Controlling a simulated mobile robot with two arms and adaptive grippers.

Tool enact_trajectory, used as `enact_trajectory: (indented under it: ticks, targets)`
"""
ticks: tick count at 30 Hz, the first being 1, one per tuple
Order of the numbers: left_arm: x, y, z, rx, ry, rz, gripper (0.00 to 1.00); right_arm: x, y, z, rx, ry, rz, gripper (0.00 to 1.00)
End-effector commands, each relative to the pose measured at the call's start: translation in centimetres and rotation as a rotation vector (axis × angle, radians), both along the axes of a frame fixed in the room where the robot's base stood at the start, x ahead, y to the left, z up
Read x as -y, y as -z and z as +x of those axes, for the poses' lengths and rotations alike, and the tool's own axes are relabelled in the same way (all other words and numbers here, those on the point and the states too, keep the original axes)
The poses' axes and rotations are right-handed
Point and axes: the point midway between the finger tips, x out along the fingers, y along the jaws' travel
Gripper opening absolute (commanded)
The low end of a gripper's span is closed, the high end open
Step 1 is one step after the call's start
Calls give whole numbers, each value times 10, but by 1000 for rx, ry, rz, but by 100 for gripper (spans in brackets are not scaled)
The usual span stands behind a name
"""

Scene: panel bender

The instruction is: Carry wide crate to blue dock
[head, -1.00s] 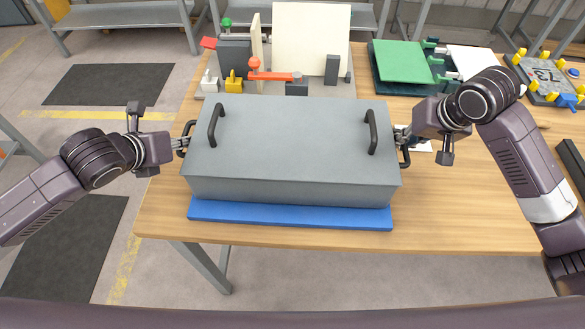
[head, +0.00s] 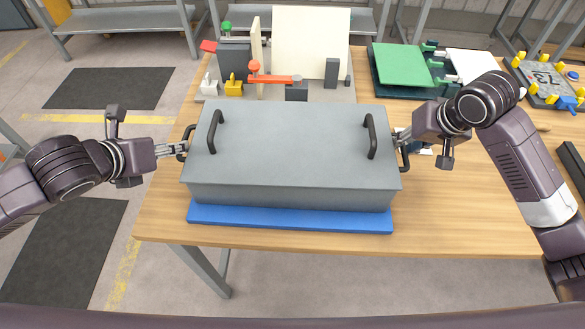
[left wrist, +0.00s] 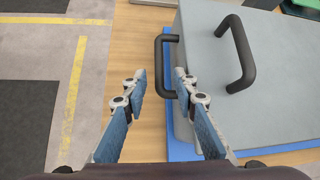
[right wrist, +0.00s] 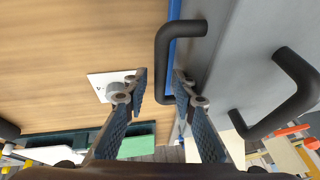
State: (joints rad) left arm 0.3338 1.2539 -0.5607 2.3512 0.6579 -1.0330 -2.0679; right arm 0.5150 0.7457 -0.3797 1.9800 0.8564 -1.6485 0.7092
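The wide grey crate (head: 290,150) lies level over the blue dock (head: 290,217); the dock's front edge shows beneath it. The crate has black handles on its top and at both ends. My left gripper (head: 182,150) is open at the left end handle (left wrist: 160,65); in the left wrist view the fingertips (left wrist: 160,80) stand apart on either side of the handle bar. My right gripper (head: 399,142) is also open at the right end handle (right wrist: 162,65); its fingertips (right wrist: 160,85) stand apart with the bar between them. The crate's underside is hidden.
Behind the crate stands a fixture with red and yellow clamps (head: 275,79). The wooden table (head: 460,210) is clear at the front right.

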Motion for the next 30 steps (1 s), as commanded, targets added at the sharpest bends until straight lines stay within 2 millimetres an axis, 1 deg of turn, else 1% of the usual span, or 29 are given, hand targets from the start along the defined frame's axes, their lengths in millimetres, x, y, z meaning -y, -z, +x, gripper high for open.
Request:
enact_trajectory:
  ticks: [1, 6, 11, 14, 17, 24, 30]
  targets:
    - [-2, -4, -5, 0, 1, 5, 26, -1, 0, 0, 0, -2, 2, 26]
    - [-5, -15, -15, 1, -1, 3, 26, -1, 0, 0, -1, -2, 2, 26]
    - [-6, -19, -20, -1, -2, 2, 26, -1, -1, 0, 0, -2, 1, 26]
    - [-6, -20, -21, -1, -3, 1, 26, 0, -7, -2, 2, -3, 2, 26]
    - [-6, -20, -21, -1, -3, 1, 26, 2, -20, -7, 4, -1, 1, 26]
    - [-6, -20, -21, -1, -3, 1, 26, 10, -67, -28, 5, -2, -1, 26]
    - [-6, -20, -20, -1, -2, 2, 26, 15, -98, -41, 4, 0, 1, 26]
